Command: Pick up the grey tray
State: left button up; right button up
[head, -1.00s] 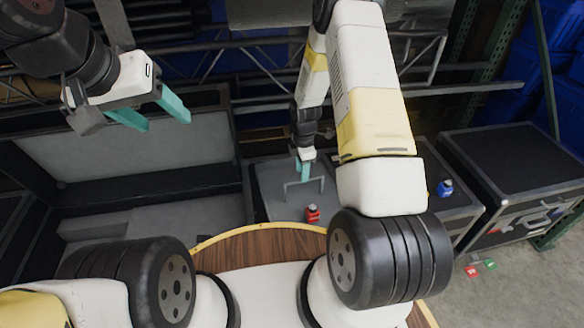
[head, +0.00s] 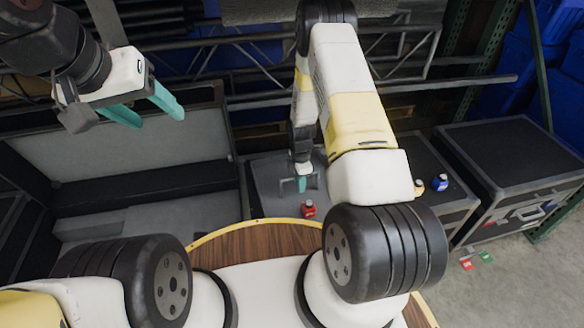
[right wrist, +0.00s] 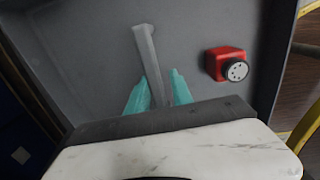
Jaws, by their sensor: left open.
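The grey tray (head: 262,182) lies flat beyond my base, with an upright handle (head: 316,181) on it. In the right wrist view the tray (right wrist: 95,60) fills much of the picture and its handle (right wrist: 147,50) runs between my teal fingers. My right gripper (head: 301,185) is low at the handle, with one finger (right wrist: 160,90) on each side of it; whether they press on it I cannot tell. My left gripper (head: 145,106) is open and empty, high at the left.
A large open grey case (head: 150,150) is at the left. A black case (head: 515,165) is further right. Small red (head: 466,264) and green (head: 486,257) pieces lie on the floor.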

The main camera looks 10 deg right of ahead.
grip_shut()
dwell(1.2)
